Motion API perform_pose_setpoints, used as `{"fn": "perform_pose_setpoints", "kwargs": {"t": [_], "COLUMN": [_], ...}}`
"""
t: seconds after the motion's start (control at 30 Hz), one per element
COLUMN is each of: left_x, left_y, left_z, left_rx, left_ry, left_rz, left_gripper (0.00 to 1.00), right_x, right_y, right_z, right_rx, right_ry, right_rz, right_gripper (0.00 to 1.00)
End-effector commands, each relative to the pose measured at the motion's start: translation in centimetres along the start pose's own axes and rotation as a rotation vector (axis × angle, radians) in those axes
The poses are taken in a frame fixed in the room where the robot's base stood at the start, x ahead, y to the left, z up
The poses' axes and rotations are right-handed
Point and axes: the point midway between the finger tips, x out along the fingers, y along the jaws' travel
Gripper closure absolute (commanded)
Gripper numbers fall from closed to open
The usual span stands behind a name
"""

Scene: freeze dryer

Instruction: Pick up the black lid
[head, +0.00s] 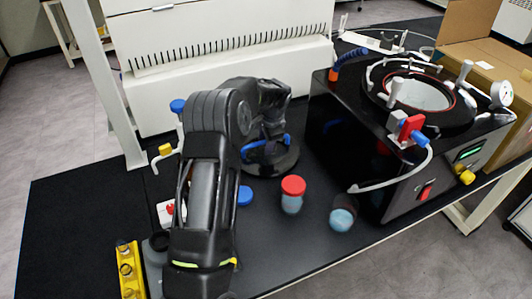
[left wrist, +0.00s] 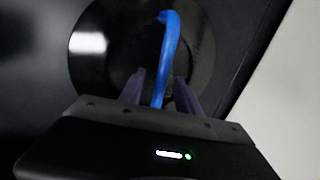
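The black lid (head: 284,162) is a round, glossy disc lying on the black table, with a blue curved handle (head: 262,143) across its top. In the left wrist view the lid (left wrist: 88,62) fills the upper middle, and its blue handle (left wrist: 170,40) runs down between my fingers. My left gripper (left wrist: 159,80) is over the lid with its two dark fingers apart, one on each side of the handle. A gap shows on both sides of the handle. In the head view my left arm hides the fingertips and part of the lid. My right gripper is not in view.
A red-capped jar (head: 292,195), a tilted blue jar (head: 342,217) and a blue cap (head: 245,196) are near the lid. The black freeze dryer (head: 350,150) stands to the right. A yellow rack (head: 130,270) is at front left. A white housing (head: 220,50) stands behind.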

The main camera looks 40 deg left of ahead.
Motion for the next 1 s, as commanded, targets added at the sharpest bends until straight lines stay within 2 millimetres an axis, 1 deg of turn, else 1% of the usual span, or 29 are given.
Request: {"fn": "perform_pose_setpoints", "kwargs": {"t": [0.43,0.9,1.0], "left_x": [-0.05,-0.05,-0.05], "left_y": [0.01,0.01,0.01], "left_z": [-0.01,-0.01,-0.01], "left_rx": [0.0,0.0,0.0], "left_ry": [0.0,0.0,0.0], "left_rz": [0.0,0.0,0.0], "left_gripper": [0.61,0.99,1.0], "right_x": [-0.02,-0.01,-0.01], "right_y": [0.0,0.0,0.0], "right_z": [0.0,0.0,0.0], "right_rx": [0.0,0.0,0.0], "right_ry": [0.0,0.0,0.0], "right_rz": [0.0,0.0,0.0], "right_gripper": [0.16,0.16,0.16]}}
